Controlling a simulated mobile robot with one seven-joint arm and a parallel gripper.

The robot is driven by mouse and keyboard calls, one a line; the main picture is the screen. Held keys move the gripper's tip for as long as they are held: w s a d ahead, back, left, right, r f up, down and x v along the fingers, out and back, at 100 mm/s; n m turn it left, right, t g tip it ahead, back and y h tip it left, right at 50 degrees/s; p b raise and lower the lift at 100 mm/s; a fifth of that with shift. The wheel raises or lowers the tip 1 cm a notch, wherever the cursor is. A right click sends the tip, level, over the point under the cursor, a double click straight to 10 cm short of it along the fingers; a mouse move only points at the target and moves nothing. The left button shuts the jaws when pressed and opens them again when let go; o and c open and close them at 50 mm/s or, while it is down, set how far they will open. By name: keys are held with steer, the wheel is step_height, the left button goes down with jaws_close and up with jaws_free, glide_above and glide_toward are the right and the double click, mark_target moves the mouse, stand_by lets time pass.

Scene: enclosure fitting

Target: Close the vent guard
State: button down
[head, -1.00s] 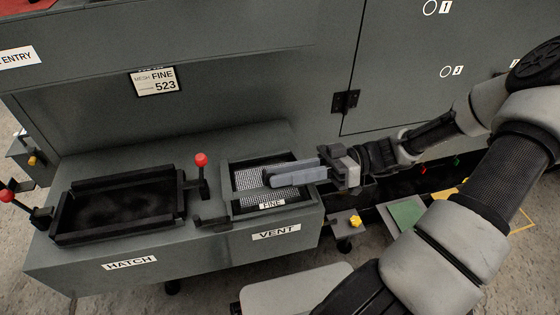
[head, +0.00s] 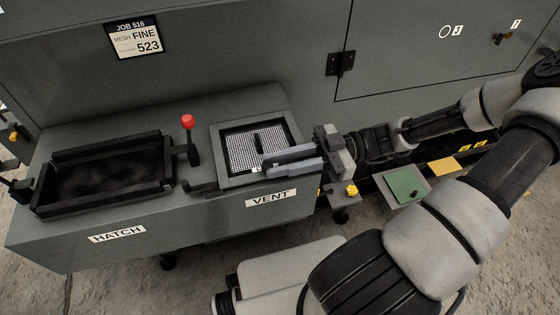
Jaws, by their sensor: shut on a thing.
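The vent guard (head: 222,165) appears as a grey frame lying about flat over the vent opening, to the right of the hatch. White mesh (head: 240,152) shows through its window, with a short dark upright piece (head: 258,138) in the middle. My gripper (head: 268,165) reaches in from the right. Its long grey fingers are shut at the guard's front right part; what lies between them is hidden, probably the guard's edge. They also hide part of the mesh and most of a small white label. I cannot tell whether the guard is fully seated.
A lever with a red knob (head: 188,122) stands between vent and hatch, near a black bracket (head: 201,188). The open black-rimmed hatch (head: 105,193) is at left.

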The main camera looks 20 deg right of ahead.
steer(key=shift+f, duration=0.25)
steer(key=c, duration=1.8)
jaws_free()
steer(key=shift+o, duration=1.1)
steer(key=shift+r, duration=0.1)
steer(key=shift+d, duration=0.15)
steer(key=d+p, duration=0.2)
steer(key=d, duration=1.5)
steer(key=shift+d, duration=0.15)
